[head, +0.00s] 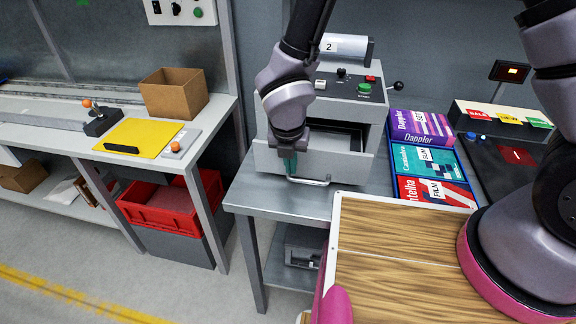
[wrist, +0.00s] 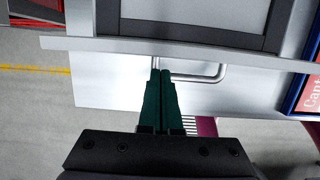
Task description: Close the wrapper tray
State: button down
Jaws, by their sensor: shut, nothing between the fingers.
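The wrapper tray (head: 347,168) is a grey drawer in the lower part of the grey machine on the metal table. It stands pulled out, with its dark inside showing behind the front panel. A silver bar handle (head: 308,183) sticks out from its front. My gripper (head: 289,168) points down at the tray's front, by the left part of the handle. In the wrist view the tray's front edge (wrist: 250,52) runs across the top. My green fingers (wrist: 160,73) are together and empty at the left end of the handle (wrist: 222,74); I cannot tell whether they touch it.
Film boxes (head: 424,160) stand close to the right of the machine. A wood-topped board (head: 400,255) lies in front, at the right. A bench at the left holds a cardboard box (head: 174,94) and a yellow sheet (head: 138,136). A red crate (head: 170,205) sits below.

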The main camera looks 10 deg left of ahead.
aim_at(315, 143)
jog(key=shift+w, duration=0.55)
jog(key=w, duration=1.3)
jog(key=shift+w, duration=0.1)
